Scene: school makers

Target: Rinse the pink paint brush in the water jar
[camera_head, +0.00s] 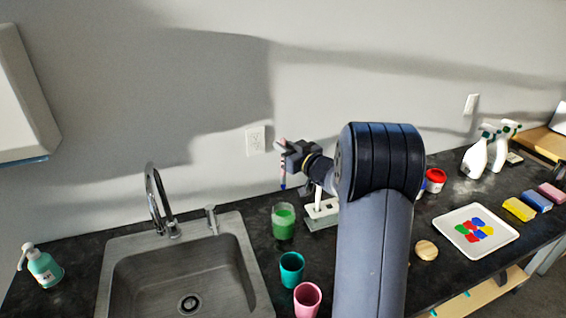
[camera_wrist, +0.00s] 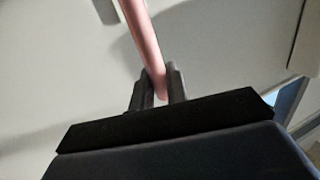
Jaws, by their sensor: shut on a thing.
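My gripper (camera_head: 282,150) is shut on the pink paint brush (camera_head: 282,172) and holds it above the counter, near the wall. The brush is close to upright, with a blue tip pointing down. In the wrist view, the brush's pink handle (camera_wrist: 146,45) sits between the two fingers of my gripper (camera_wrist: 158,82). The water jar (camera_head: 283,222), a clear jar with green contents, stands on the counter below the brush. The brush tip is above the jar and apart from it. The bristles are out of the wrist view.
A white holder (camera_head: 322,209) stands right of the jar, partly behind my arm. A teal cup (camera_head: 291,270) and a pink cup (camera_head: 307,299) stand in front. The sink (camera_head: 240,265) and faucet (camera_head: 155,195) are left. A paint palette (camera_head: 452,238) lies right.

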